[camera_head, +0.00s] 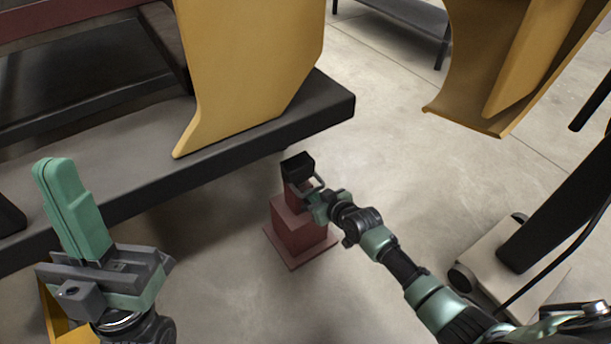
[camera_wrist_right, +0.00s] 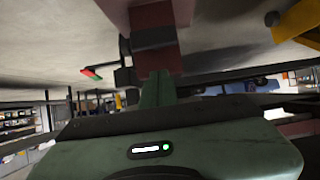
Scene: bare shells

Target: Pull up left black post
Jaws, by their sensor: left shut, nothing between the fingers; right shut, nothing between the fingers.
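A dark red stepped stand (camera_head: 300,228) rises from the floor in the middle of the head view. A black block (camera_head: 297,164) tops its narrow upper part. My right gripper (camera_head: 313,192) is shut and empty beside this upper part, just below the black block; whether it touches is unclear. In the right wrist view, the shut green fingers (camera_wrist_right: 156,90) point at the red column (camera_wrist_right: 155,62), which a black band (camera_wrist_right: 153,38) crosses. My left gripper (camera_head: 52,168) is shut and empty at the lower left, far from the stand. No other black post is clear.
A long black beam (camera_head: 240,146) carrying a yellow panel (camera_head: 245,65) runs behind the stand. Another yellow panel (camera_head: 520,60) hangs at the upper right. A dark bench (camera_head: 410,14) stands at the back. Concrete floor (camera_head: 215,245) is free left of the stand.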

